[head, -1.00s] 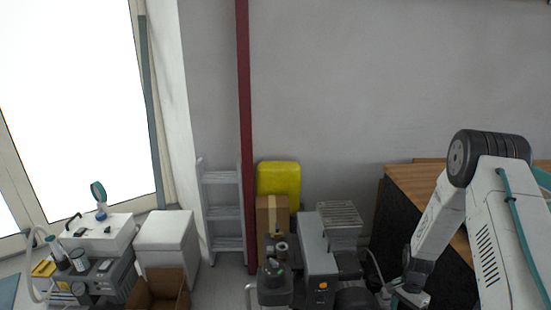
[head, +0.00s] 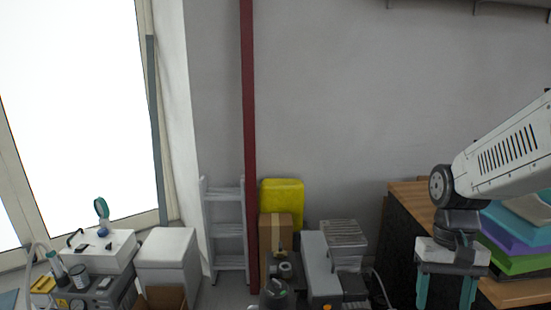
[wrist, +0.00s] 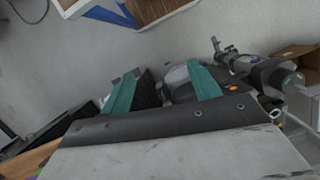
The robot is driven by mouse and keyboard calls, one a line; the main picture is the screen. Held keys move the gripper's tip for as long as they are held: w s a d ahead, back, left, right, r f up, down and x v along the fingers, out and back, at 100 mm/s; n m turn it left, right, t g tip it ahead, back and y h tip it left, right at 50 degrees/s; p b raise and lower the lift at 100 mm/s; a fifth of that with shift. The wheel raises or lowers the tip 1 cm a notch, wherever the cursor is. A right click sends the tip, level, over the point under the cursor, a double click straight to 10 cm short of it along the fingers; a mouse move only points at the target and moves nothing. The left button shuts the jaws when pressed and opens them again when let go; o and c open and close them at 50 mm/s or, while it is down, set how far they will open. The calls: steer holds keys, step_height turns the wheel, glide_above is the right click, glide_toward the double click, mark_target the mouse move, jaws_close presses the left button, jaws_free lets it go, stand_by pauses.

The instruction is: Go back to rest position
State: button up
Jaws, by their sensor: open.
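My gripper (head: 444,298) is at the lower right of the head view, in front of the wooden bench and pointing down. Its two teal fingers are spread apart with nothing between them. The fingers also show in the wrist view, where my gripper (wrist: 162,74) is open and empty, with grey machine parts beyond it. The fingertips are near or past the lower edge of the head view.
A wooden-topped bench (head: 409,192) with stacked coloured trays (head: 515,239) stands at the right. Grey compressors (head: 317,262), a cardboard box (head: 274,229) and a yellow container (head: 284,197) stand at lower centre. A ladder (head: 228,228) leans by the red pole (head: 249,140).

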steer(key=s+a+r+n+t, duration=0.2)
steer(key=s+a+r+t, duration=0.2)
steer(key=s+r, duration=0.5)
steer(key=shift+s+a+r+n+t, duration=0.15)
steer(key=shift+s+r+n+t, duration=0.2)
steer(key=shift+s, duration=0.9)
